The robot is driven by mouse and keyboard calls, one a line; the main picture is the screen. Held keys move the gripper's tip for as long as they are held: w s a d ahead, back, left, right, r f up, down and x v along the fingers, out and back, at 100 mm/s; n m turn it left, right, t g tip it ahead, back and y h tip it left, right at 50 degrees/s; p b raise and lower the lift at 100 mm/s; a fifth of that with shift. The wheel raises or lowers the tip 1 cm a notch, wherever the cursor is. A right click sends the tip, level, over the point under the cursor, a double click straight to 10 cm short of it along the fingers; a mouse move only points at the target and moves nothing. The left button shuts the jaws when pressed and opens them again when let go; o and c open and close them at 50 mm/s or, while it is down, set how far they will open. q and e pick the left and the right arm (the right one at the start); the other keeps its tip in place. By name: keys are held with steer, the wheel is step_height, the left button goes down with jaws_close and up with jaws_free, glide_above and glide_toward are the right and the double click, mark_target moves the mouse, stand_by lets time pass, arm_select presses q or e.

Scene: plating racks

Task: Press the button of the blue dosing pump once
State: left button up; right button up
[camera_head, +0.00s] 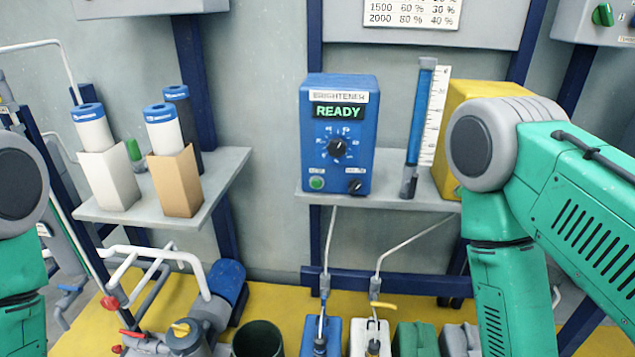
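The blue dosing pump (373,130) stands upright on a grey wall shelf near the middle of the view. Its display (338,111) reads "READY" in green, under a label plate that seems to read "BRIGHTENER". A black dial (337,148) sits mid-face. A round green button (317,183) is at the lower left of the face, and a small black knob (355,187) at the lower right. Nothing covers the pump's face. Parts of my two green arms show at the left edge and on the right. Neither gripper is in view.
Right of the pump stand a graduated blue-and-white tube (420,115) and a yellow box (470,95), partly behind my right arm. A left shelf (222,170) holds blue-capped cylinders in boxes. Pipes and valves (185,335) and several canisters (415,340) are below.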

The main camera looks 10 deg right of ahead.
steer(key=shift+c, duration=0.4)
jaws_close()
